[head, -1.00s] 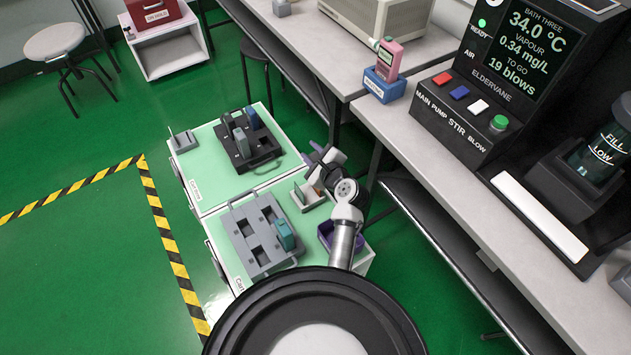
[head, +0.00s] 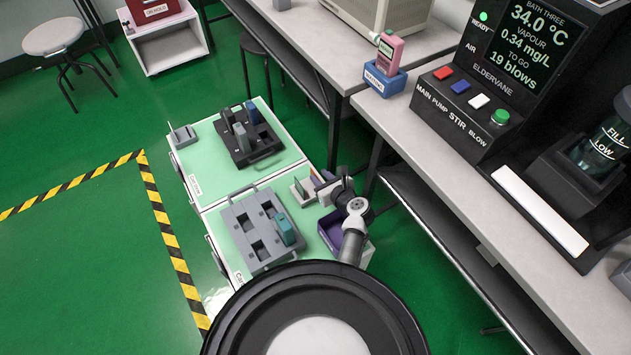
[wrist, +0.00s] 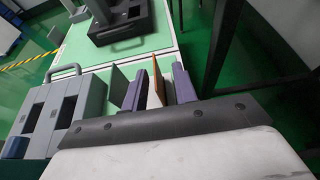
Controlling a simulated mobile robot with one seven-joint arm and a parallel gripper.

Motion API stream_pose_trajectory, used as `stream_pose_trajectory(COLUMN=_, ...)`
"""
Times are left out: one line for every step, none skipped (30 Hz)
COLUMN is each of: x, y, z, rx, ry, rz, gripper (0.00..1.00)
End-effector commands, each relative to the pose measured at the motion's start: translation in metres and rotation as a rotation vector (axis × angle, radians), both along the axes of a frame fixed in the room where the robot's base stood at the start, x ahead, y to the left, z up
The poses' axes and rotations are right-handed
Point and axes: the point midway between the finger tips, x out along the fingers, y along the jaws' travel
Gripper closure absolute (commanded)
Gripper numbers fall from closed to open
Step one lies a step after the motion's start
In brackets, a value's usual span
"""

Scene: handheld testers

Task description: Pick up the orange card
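The orange card (wrist: 157,78) stands edge-on between the two purple fingers of my gripper (wrist: 160,86) in the wrist view. The fingers are open, with a narrow gap on each side of the card. The card's lower part is hidden by my gripper. In the head view my gripper (head: 319,181) is at the small card rack (head: 303,189) on the right of the near cart, and the orange card is mostly hidden there. A green card (wrist: 118,86) stands left of the left finger in the wrist view.
A grey slotted tray (head: 252,232) with a teal tester (head: 285,230) lies left of my gripper. A purple bin (head: 332,232) is close below it. A black tray (head: 240,151) holds several testers on the far cart. The bench (head: 430,170) stands to the right.

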Motion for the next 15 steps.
stream_pose_trajectory(x=0.005, y=0.006, z=-0.002, rx=0.000, ry=0.000, rz=0.002, gripper=0.72)
stream_pose_trajectory(x=0.008, y=0.010, z=-0.003, rx=-0.001, ry=0.000, rz=0.004, gripper=0.72)
stream_pose_trajectory(x=0.013, y=0.014, z=-0.005, rx=-0.001, ry=0.000, rz=0.004, gripper=0.72)
stream_pose_trajectory(x=0.016, y=0.017, z=-0.006, rx=-0.001, ry=0.000, rz=0.004, gripper=0.72)
stream_pose_trajectory(x=0.019, y=0.020, z=-0.008, rx=-0.001, ry=-0.001, rz=0.003, gripper=0.72)
stream_pose_trajectory(x=0.024, y=0.022, z=-0.011, rx=0.000, ry=0.000, rz=0.001, gripper=0.72)
stream_pose_trajectory(x=0.027, y=0.023, z=-0.012, rx=-0.001, ry=-0.001, rz=0.002, gripper=0.72)
stream_pose_trajectory(x=0.029, y=0.025, z=-0.013, rx=-0.001, ry=0.001, rz=0.001, gripper=0.72)
stream_pose_trajectory(x=0.031, y=0.026, z=-0.014, rx=-0.001, ry=0.001, rz=0.001, gripper=0.72)
stream_pose_trajectory(x=0.032, y=0.027, z=-0.015, rx=-0.002, ry=0.000, rz=0.002, gripper=0.72)
stream_pose_trajectory(x=0.033, y=0.027, z=-0.015, rx=-0.002, ry=0.000, rz=0.001, gripper=0.72)
stream_pose_trajectory(x=0.033, y=0.028, z=-0.015, rx=-0.002, ry=0.000, rz=0.000, gripper=0.72)
stream_pose_trajectory(x=0.033, y=0.028, z=-0.015, rx=-0.002, ry=0.000, rz=-0.001, gripper=0.72)
stream_pose_trajectory(x=0.033, y=0.028, z=-0.015, rx=-0.002, ry=0.000, rz=-0.001, gripper=0.72)
stream_pose_trajectory(x=0.033, y=0.028, z=-0.015, rx=-0.002, ry=0.000, rz=-0.001, gripper=0.72)
